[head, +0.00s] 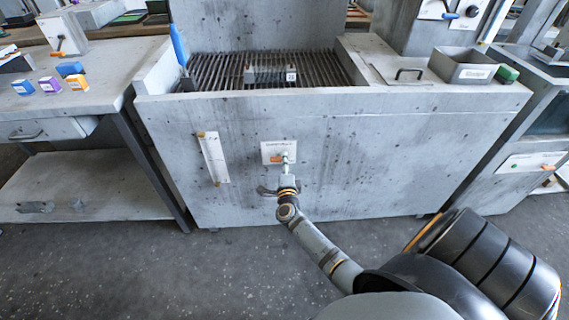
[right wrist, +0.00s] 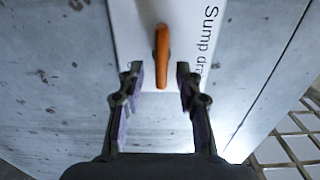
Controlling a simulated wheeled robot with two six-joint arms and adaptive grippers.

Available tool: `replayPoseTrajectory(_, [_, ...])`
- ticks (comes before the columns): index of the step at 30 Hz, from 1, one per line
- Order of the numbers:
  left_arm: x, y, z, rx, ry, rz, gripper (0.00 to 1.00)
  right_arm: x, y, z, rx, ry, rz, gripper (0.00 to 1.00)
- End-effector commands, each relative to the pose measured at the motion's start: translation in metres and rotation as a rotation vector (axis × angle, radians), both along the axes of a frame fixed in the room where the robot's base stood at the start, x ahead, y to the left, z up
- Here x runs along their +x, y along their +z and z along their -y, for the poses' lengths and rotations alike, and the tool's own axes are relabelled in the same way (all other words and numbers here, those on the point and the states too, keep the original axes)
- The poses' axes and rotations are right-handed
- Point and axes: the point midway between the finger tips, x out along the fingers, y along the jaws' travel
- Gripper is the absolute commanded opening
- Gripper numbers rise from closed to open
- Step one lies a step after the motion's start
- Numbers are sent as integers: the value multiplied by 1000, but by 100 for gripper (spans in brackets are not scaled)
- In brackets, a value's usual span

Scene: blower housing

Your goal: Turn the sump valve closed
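The sump valve's orange handle (head: 277,159) sits on a white plate (head: 268,147) on the front of the concrete tank. In the right wrist view the orange handle (right wrist: 162,45) stands lengthwise in the picture, on the white plate (right wrist: 128,25) marked "Sump dra…". My right gripper (right wrist: 160,78) is open, with a finger on each side of the handle's near end and visible gaps to both. I cannot tell how deep the handle lies between the fingers. In the head view my right gripper (head: 286,172) is in front of the plate, partly covering it. My left gripper is out of view.
A white gauge strip (head: 213,158) is left of the plate. The tank top has a grating (head: 220,72), a blue-handled tool (head: 179,45) and a grey bin (head: 470,66). A bench (head: 70,105) with small boxes stands left. The floor in front is clear.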

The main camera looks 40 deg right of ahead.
Motion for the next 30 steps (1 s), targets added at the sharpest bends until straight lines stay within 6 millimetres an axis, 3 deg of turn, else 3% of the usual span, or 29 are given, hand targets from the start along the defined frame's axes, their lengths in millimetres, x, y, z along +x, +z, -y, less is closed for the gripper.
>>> replayPoseTrajectory(5, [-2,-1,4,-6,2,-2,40,-7,0,-4,0,1,1,35])
replayPoseTrajectory(18, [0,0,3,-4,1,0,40,-89,-1,-54,2,-1,-2,35])
replayPoseTrajectory(24, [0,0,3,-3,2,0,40,-102,0,-63,1,-1,-1,35])
replayPoseTrajectory(30, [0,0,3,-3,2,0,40,-103,0,-63,0,0,0,35])
